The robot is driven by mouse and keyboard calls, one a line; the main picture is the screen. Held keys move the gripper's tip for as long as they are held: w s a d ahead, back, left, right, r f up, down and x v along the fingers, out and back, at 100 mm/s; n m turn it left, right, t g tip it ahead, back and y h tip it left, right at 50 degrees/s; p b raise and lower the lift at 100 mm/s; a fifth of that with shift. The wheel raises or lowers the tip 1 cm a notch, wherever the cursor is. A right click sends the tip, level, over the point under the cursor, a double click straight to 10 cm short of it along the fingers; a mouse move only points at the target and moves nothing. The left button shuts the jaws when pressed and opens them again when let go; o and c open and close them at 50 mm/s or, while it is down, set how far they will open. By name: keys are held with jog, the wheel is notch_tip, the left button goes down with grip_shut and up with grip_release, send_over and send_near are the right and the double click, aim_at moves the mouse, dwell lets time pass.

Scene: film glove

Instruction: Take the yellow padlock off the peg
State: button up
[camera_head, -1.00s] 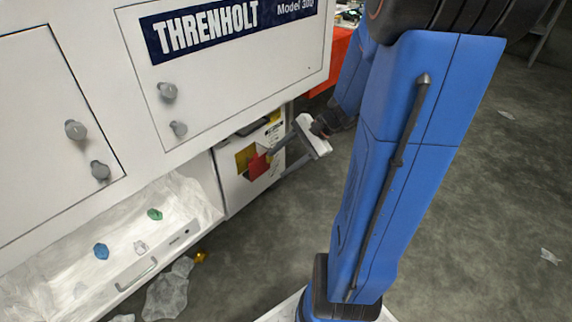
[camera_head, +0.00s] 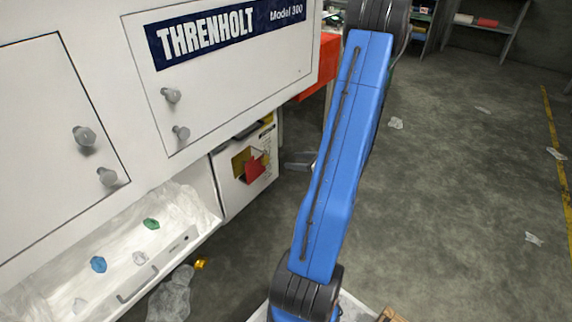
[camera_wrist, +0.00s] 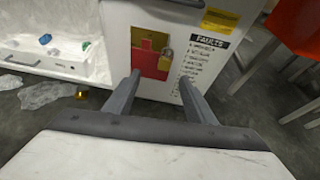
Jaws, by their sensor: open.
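The yellow padlock (camera_wrist: 165,60) hangs against the white panel (camera_wrist: 150,18) in the wrist view, at the right side of a red and yellow patch (camera_wrist: 148,55). Its peg is too small to make out. My gripper (camera_wrist: 158,79) is open and empty, its two fingers pointing at the panel. The padlock lies between and beyond the fingertips in the picture, apart from them. In the head view the red patch (camera_head: 256,168) shows on the panel, but I cannot make out the padlock clearly. My blue arm hides most of the gripper there.
A white cabinet (camera_head: 215,75) overhangs the panel, with knobs on its doors. An open drawer (camera_head: 110,270) with small coloured lumps is at left. Crumpled plastic (camera_head: 172,295) and a small yellow item (camera_head: 200,264) lie on the floor. A red object (camera_head: 318,62) stands behind. Floor at right is mostly clear.

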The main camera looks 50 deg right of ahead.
jog(key=d+f+m, duration=0.1)
send_near(267, 159)
jog(key=shift+h, duration=0.3)
jog(key=x, duration=0.9)
jog(key=shift+a, duration=0.2)
jog(key=c, duration=1.3)
jog(key=shift+o, duration=0.2)
jog(key=shift+r, duration=0.4)
jog(key=shift+s, duration=0.15)
